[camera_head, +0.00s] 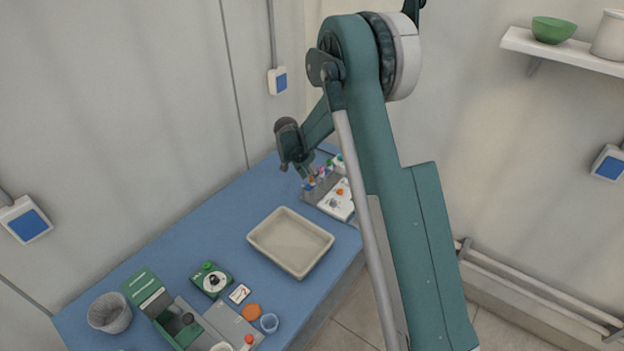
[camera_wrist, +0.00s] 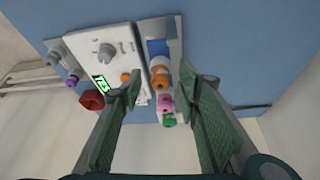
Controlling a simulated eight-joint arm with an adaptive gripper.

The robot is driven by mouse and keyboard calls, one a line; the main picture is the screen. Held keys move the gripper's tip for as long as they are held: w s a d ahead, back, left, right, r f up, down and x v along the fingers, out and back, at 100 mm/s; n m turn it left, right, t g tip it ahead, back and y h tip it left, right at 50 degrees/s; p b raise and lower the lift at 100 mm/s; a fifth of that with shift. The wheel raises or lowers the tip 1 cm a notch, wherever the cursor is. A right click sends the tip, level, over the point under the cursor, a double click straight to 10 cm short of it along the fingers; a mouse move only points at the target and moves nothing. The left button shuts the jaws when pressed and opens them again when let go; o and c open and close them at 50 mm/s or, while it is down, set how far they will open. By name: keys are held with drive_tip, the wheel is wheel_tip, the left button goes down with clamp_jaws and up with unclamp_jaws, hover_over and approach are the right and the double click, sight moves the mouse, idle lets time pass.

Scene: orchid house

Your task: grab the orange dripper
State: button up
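In the wrist view, an orange dripper (camera_wrist: 160,82) sits in a row of small coloured pieces on a grey holder (camera_wrist: 173,28). A pink piece (camera_wrist: 165,102) and a green piece (camera_wrist: 169,121) are beside it in the row. My gripper (camera_wrist: 164,88) is open, with one green finger on each side of the row, and nothing is between the fingers that I can see it touching. In the head view, my gripper (camera_head: 302,169) hangs over the far end of the blue table, close to the row; the orange dripper is too small to single out there.
Beside the row is a white device (camera_wrist: 98,50) with a grey knob, a lit green display and an orange button. An empty beige tray (camera_head: 299,262) is on the blue table (camera_head: 200,240).

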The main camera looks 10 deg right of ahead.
drive_tip(key=shift+c, duration=0.3)
drive_tip(key=c, duration=0.7)
drive_tip(key=shift+r+b, duration=0.3)
drive_tip(key=shift+r, duration=4.7)
